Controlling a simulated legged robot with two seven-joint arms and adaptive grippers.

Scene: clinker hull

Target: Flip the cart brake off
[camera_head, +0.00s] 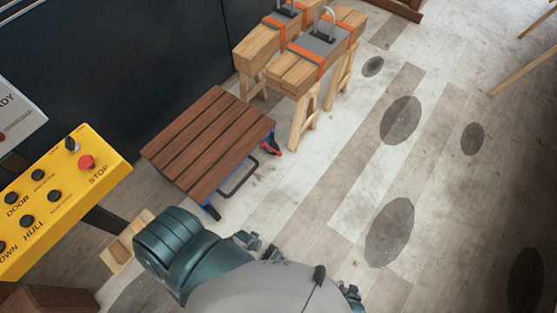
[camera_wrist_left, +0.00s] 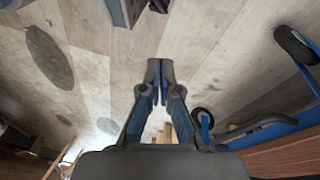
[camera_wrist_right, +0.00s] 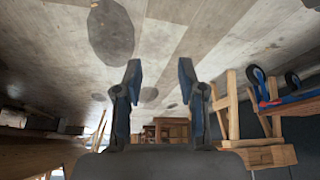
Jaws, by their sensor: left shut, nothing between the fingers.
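The cart (camera_head: 205,140) has a slatted brown wooden top and a blue frame, and stands left of centre in the head view. A small red piece (camera_head: 277,151) low at its right corner looks like the brake lever; its setting is too small to tell. In the right wrist view the red piece (camera_wrist_right: 270,103) shows at the right, beside the cart's dark wheels. My left gripper (camera_wrist_left: 160,72) is shut and empty, with the cart's blue frame (camera_wrist_left: 262,136) to its right. My right gripper (camera_wrist_right: 160,72) is open and empty, apart from the cart.
Two wooden sawhorse-like stands (camera_head: 302,75) with orange straps stand just behind the cart. A yellow control panel (camera_head: 60,200) with buttons is at the left. A dark wall (camera_head: 120,70) rises behind. The plank floor (camera_head: 330,185) right of the cart is clear.

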